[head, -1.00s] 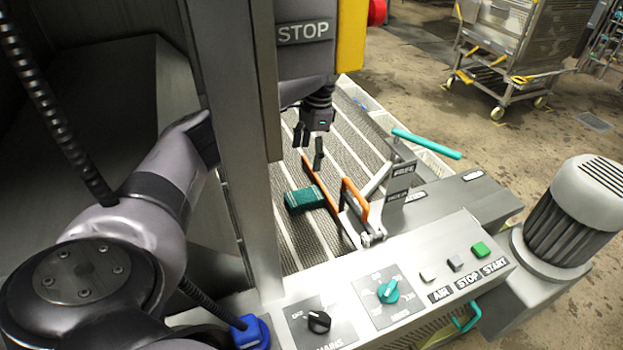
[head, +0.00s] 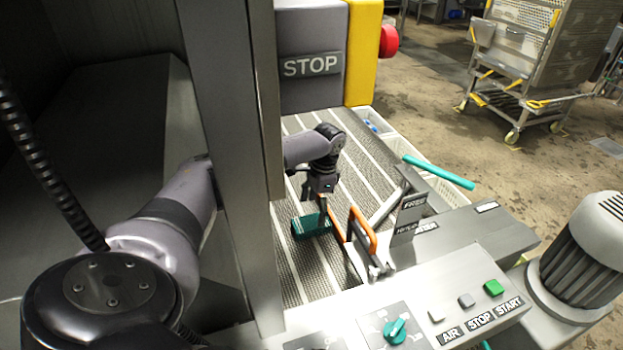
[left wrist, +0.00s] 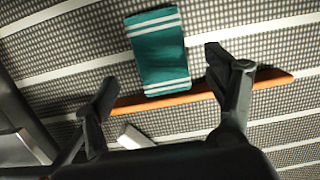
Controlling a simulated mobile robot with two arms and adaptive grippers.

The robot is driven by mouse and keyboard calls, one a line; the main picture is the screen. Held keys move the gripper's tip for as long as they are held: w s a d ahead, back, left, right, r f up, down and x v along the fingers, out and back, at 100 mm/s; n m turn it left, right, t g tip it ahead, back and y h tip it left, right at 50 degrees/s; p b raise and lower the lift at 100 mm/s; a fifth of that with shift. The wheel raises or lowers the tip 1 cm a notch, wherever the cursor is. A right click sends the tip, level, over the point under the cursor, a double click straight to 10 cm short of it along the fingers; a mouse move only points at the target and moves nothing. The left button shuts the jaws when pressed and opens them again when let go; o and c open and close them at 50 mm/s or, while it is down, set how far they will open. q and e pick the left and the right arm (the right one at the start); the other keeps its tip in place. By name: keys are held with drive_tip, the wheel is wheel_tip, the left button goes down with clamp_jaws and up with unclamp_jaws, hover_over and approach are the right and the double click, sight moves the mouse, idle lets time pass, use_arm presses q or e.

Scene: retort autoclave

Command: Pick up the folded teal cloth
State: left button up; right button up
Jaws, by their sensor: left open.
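The folded teal cloth (head: 307,226) lies on the ribbed conveyor mat in the head view, left of an orange-handled part. In the left wrist view the cloth (left wrist: 160,55) is a flat rectangle with white stripes at its ends. My left gripper (head: 322,213) is above the mat at the cloth's right side. In the left wrist view its two fingers (left wrist: 165,85) are spread wide with nothing between them held, and the cloth lies beyond and partly between the tips. Whether a finger touches the cloth cannot be told. My right gripper is not seen.
An orange bar (left wrist: 190,96) lies beside the cloth. An orange handle (head: 362,228) and a teal lever (head: 438,172) stand to the right. A grey post (head: 235,150) and the STOP box (head: 312,67) flank my left arm. A control panel (head: 470,310) is in front.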

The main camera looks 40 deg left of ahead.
sight(312, 222)
use_arm(q)
drive_tip(key=f, duration=0.5)
drive_tip(key=shift+s+a, duration=0.2)
drive_tip(key=shift+s, duration=0.1)
drive_tip(key=c, duration=1.2)
drive_tip(key=shift+o, duration=0.2)
